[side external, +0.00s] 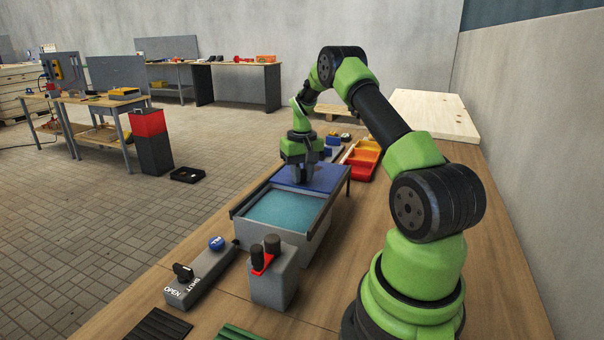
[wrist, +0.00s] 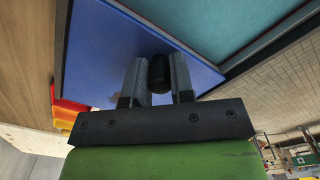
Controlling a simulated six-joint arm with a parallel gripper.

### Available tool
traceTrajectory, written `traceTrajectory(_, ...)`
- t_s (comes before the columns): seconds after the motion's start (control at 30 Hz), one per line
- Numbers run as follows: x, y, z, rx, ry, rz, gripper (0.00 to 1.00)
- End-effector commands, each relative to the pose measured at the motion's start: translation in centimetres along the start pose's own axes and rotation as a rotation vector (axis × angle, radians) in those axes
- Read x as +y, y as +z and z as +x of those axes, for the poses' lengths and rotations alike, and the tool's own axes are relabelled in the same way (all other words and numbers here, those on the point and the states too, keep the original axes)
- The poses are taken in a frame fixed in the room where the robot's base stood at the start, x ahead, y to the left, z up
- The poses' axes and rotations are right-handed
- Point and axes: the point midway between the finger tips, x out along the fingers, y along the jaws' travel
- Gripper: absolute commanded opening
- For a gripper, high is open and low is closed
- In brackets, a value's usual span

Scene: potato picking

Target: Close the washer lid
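The washer is a grey, open-topped box (side external: 319,228) with teal liquid (side external: 285,211) showing in its near part. Its flat blue lid (side external: 330,178) lies over the far part; the lid also shows in the wrist view (wrist: 100,50), with teal (wrist: 235,22) beyond its edge. My gripper (side external: 303,178) points down onto the lid. In the wrist view my gripper (wrist: 158,78) has a finger on each side of a black upright knob (wrist: 160,72) on the lid. The knob fills the gap, and the fingers look closed on it.
Orange and red bins (side external: 362,160) stand behind the washer. A wall borders the bench on the right.

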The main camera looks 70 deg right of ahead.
Motion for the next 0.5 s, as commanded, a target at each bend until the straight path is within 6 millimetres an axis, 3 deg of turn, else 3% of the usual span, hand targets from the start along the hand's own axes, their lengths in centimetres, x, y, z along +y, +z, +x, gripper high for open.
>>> traceTrajectory(0.27,-0.7,0.7,-0.1,-0.002,0.001,-0.002,0.00)
traceTrajectory(0.5,-3.6,3.6,-0.1,-0.005,0.000,-0.004,0.00)
